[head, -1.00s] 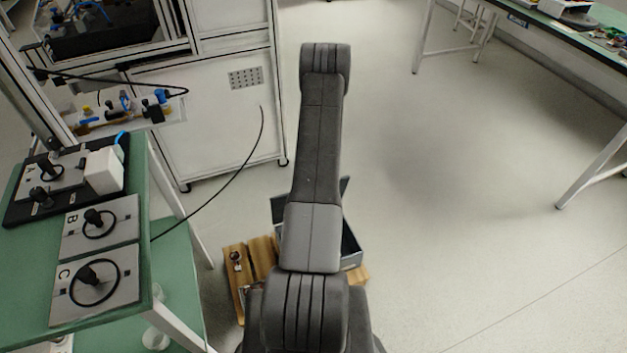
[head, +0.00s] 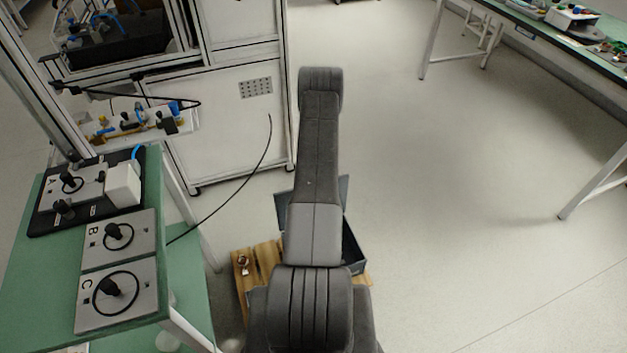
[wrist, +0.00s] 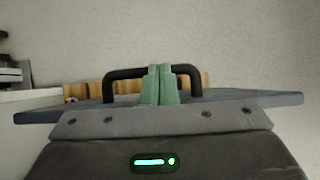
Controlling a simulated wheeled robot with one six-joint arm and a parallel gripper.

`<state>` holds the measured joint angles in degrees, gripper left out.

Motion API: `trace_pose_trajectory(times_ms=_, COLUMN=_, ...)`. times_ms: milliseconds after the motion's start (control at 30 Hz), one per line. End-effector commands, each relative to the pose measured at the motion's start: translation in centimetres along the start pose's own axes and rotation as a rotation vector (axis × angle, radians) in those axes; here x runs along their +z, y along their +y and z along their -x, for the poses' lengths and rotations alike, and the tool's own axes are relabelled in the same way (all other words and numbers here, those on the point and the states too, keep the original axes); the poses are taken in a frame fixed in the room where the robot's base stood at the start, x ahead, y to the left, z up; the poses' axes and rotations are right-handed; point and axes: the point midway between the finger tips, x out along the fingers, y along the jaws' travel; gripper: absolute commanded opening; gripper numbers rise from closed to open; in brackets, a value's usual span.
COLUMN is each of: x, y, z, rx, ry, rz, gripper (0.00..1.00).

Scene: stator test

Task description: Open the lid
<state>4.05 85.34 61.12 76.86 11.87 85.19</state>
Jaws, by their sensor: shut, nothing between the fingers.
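In the wrist view a flat grey-blue lid (wrist: 255,100) spans the picture, seen nearly edge-on, with a black bar handle (wrist: 124,73) standing up from it. My gripper (wrist: 160,68), with green fingers, is shut in front of the handle and overlaps its middle. Nothing shows between the fingers; I cannot tell whether they touch the handle. In the head view a dark grey-blue box (head: 352,252) shows beside my arm, with a panel of the same colour (head: 343,188) at its far side. My arm hides most of the box and my gripper there.
The box stands on a wooden pallet (head: 242,285). A green table (head: 40,285) with knob plates stands at left, near a white cabinet (head: 225,130) with a hanging black cable (head: 245,172). A workbench (head: 540,38) stands at upper right. The right floor is clear.

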Motion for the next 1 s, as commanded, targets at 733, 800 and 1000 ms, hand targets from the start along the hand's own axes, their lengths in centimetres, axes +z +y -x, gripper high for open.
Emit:
trace_pose_trajectory(times_ms=733, x=0.0, y=0.0, z=7.2, rx=0.000, ry=-0.001, rz=-0.002, gripper=0.00)
trace_pose_trajectory(times_ms=800, x=0.0, y=0.0, z=8.5, rx=0.000, ry=-0.001, rz=0.000, gripper=0.00)
trace_pose_trajectory(times_ms=1000, x=0.1, y=0.0, z=11.7, rx=-0.001, ry=-0.002, rz=0.000, gripper=0.00)
